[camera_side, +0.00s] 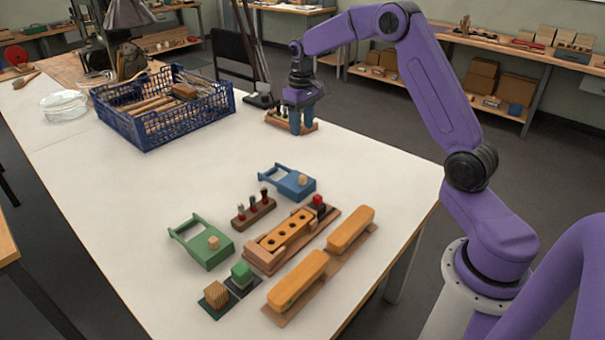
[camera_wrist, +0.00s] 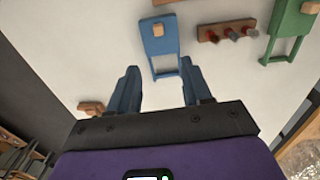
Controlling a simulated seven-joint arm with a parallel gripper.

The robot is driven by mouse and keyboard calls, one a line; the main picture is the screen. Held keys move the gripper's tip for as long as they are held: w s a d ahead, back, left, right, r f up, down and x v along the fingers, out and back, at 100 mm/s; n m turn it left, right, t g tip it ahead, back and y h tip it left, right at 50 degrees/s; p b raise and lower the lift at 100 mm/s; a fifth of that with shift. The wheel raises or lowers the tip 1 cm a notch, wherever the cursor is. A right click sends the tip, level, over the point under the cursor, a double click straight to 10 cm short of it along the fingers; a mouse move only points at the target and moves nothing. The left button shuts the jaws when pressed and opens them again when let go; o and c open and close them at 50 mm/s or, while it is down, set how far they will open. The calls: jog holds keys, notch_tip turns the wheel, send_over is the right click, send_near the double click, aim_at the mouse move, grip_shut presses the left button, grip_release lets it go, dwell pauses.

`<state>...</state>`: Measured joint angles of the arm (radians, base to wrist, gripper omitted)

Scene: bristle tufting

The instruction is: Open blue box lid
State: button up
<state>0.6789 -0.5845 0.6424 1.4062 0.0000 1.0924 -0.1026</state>
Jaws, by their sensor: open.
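The blue box (camera_side: 290,184) stands near the middle of the white table, with a pale wooden knob (camera_side: 302,180) on top and a thin blue frame at its far left end. Its lid seems to lie flat, but I cannot make out the seam. In the wrist view the blue box (camera_wrist: 161,45) is ahead, with its frame end nearest the fingers. My gripper (camera_side: 301,132) points down at the far right of the table, well apart from the box. In the wrist view my gripper (camera_wrist: 159,66) has its two blue fingers wide apart, with nothing between them.
A small wooden rack (camera_side: 311,126) stands right by my fingers. A green box (camera_side: 206,247), a peg rack (camera_side: 253,213), a holed wooden block (camera_side: 270,258) and orange-topped brushes (camera_side: 299,280) are in front. A blue crate (camera_side: 162,130) is at the left. Table between gripper and blue box is clear.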

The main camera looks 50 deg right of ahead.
aim_at(303, 176)
jog(key=f, duration=1.7)
jog(key=shift+d+f, duration=0.2)
jog(key=shift+f, duration=0.05)
